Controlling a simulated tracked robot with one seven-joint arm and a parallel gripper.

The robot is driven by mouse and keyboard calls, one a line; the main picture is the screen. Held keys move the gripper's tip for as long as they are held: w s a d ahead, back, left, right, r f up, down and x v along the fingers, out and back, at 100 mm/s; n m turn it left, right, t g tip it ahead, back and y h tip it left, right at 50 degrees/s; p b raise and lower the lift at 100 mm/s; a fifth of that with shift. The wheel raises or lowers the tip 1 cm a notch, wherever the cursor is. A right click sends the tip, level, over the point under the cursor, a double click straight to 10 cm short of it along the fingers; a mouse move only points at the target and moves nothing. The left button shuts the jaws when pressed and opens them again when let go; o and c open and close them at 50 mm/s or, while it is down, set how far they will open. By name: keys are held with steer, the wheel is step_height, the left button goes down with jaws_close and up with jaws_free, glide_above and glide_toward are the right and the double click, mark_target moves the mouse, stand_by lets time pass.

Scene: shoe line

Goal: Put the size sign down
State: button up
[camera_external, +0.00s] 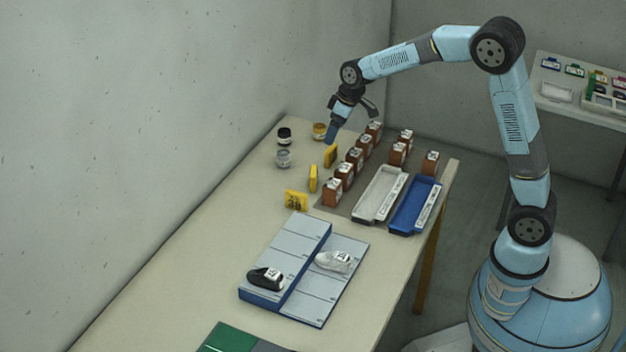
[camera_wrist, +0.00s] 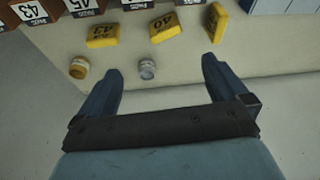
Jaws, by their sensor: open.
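Three yellow size signs rest on the table, in a row left of the brown shoe boxes. The far one (camera_external: 330,156) is nearest my gripper, the middle one (camera_external: 313,178) is seen nearly edge-on, and the near one (camera_external: 296,200) shows its number face. The wrist view shows a sign at the left (camera_wrist: 102,34), one marked 40 (camera_wrist: 164,26) and one at the right (camera_wrist: 217,22). My gripper (camera_external: 350,122) is above the table's far end. Its fingers (camera_wrist: 162,68) are spread and empty, with all three signs beyond the tips.
Small jars stand at the far end: dark (camera_external: 284,136), yellowish (camera_external: 320,131) and grey (camera_external: 283,158). Several numbered brown boxes (camera_external: 332,192) stand beside white (camera_external: 379,196) and blue (camera_external: 414,205) trays. A blue-grey rack (camera_external: 300,242) holds shoes. The table's left side is clear.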

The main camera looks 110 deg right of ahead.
steer(key=a+r+n, duration=0.1)
steer(key=a+r, duration=0.3)
steer(key=a, duration=0.6)
steer(key=a+r+n+t+y, duration=0.1)
steer(key=a+r, duration=0.3)
steer(key=a, duration=0.5)
steer(key=a+r+n, duration=0.2)
steer(key=a+r, duration=0.2)
steer(key=a, duration=0.6)
steer(key=s+a+n, duration=0.2)
steer(key=s+a, duration=0.6)
steer(key=a, duration=0.2)
steer(key=s+a+n+t+y, duration=0.1)
steer(key=s+a, duration=0.7)
steer(key=a, duration=0.3)
steer(key=shift+s+n+t, duration=0.2)
steer(key=shift+n+t, duration=0.1)
steer(key=shift+n, duration=0.1)
